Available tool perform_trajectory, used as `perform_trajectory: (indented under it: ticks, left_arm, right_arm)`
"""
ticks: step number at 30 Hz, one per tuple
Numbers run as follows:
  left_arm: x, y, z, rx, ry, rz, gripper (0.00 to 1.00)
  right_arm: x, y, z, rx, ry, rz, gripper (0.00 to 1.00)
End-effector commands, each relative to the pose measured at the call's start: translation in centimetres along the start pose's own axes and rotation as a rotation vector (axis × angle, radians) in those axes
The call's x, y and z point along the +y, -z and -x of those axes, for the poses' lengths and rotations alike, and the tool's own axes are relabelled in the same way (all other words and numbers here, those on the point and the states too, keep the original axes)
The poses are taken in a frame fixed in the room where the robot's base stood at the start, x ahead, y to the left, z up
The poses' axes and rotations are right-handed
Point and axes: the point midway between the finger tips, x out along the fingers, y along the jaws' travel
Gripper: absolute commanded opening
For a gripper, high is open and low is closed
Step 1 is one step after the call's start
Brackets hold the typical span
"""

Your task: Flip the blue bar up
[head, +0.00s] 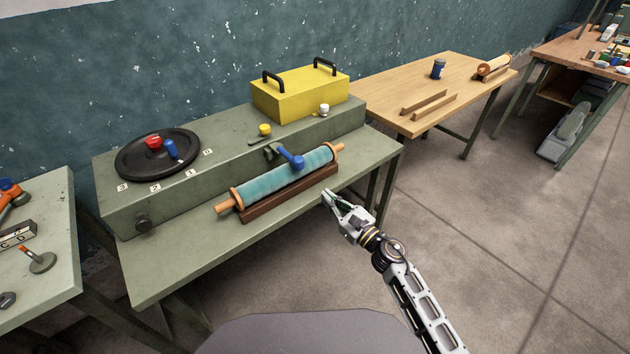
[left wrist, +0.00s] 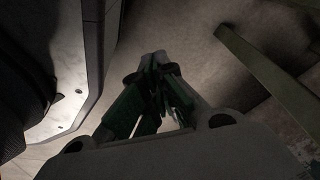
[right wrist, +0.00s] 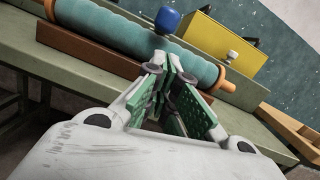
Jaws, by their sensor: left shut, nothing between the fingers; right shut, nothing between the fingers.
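A blue bar (head: 291,158) with a rounded end is fixed by a dark mount on the front of the green bench's raised step. It reaches out over a teal roller (head: 262,185) and points down to the right. Its blue end shows in the right wrist view (right wrist: 167,20), above the roller. My right gripper (head: 328,197) is shut and empty, just in front of the roller cradle's right end, apart from the bar. It also shows shut in the right wrist view (right wrist: 166,68). My left gripper (left wrist: 158,65) is shut and empty above the floor, outside the head view.
The roller lies in a brown cradle (head: 300,194). A wooden table (head: 385,90) stands to the right.

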Motion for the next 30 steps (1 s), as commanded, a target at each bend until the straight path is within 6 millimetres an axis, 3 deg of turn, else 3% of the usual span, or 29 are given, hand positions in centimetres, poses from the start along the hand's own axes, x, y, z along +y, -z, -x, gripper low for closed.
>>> perform_trajectory:
  ticks: [17,30]
  left_arm:
    - [-0.1,-0.2,-0.1,0.001,0.001,0.000,0.00]
    - [-0.2,-1.3,-0.3,0.001,0.002,-0.001,0.00]
  right_arm:
    - [0.0,-0.1,-0.6,-0.002,-0.001,0.001,0.00]
    - [0.0,-0.1,-4.3,-0.002,-0.001,0.000,0.00]
